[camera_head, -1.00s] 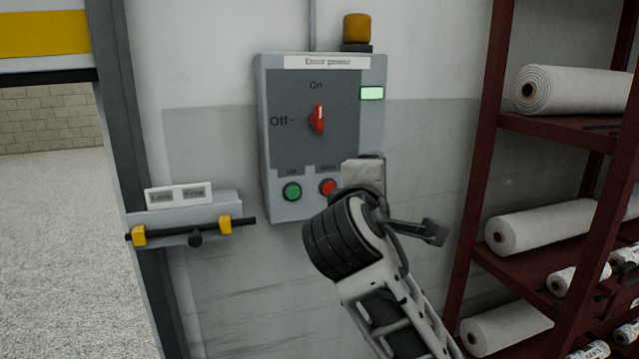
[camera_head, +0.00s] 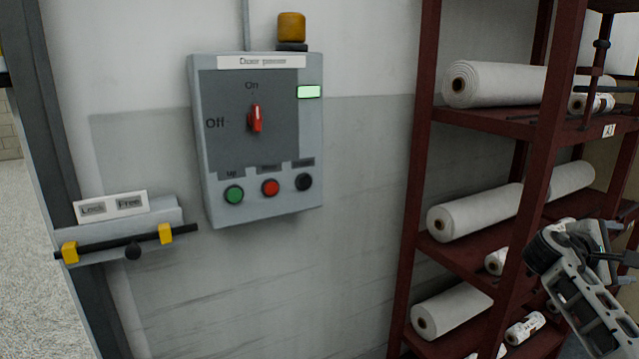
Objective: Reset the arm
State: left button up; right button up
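My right arm comes in from the lower right. Its gripper (camera_head: 612,245) is near the right edge, in front of the shelf rack, apart from the power box. The fingers are small and partly cut off, so I cannot tell whether they are open or shut. My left gripper is not in view. The grey door power box (camera_head: 212,185) hangs on the wall, with a red rotary switch (camera_head: 255,118) standing upright toward "On". A pale green indicator (camera_head: 309,92) is lit. Green (camera_head: 234,194), red (camera_head: 270,187) and black (camera_head: 304,182) buttons sit along its bottom.
A dark red shelf rack (camera_head: 418,130) with white wadding rolls (camera_head: 490,83) fills the right side. A lock bar (camera_head: 110,243) with yellow brackets and a "Lock / Free" label is at the lower left, beside the dark door frame (camera_head: 50,130). The wall between box and rack is clear.

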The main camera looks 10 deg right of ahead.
jog(key=w+a+m+t+y, duration=0.5)
jog(key=w+a+t+y, duration=0.6)
jog(key=w+a+t, duration=0.45)
jog(key=s+a+f+n+g+y, duration=0.1)
jog(key=s+a+f+y, duration=0.1)
jog(key=s+a+f, duration=0.5)
jog(key=s+a+f+n+g+y, duration=0.1)
jog(key=s+a+f+g+y, duration=0.15)
jog(key=a+f, duration=0.95)
jog(key=s+a+f+y, duration=0.1)
jog(key=s+a+f, duration=0.2)
jog(key=s, duration=0.4)
jog(key=s+a+f+m+g+y, duration=0.1)
jog(key=s+a+f, duration=0.2)
jog(key=s+a, duration=0.3)
jog(key=s+a+f+m+g+y, duration=0.1)
jog(key=s+a+f, duration=0.2)
jog(key=s, duration=0.7)
jog(key=shift+a+f, duration=0.35)
jog(key=shift+a, duration=0.7)
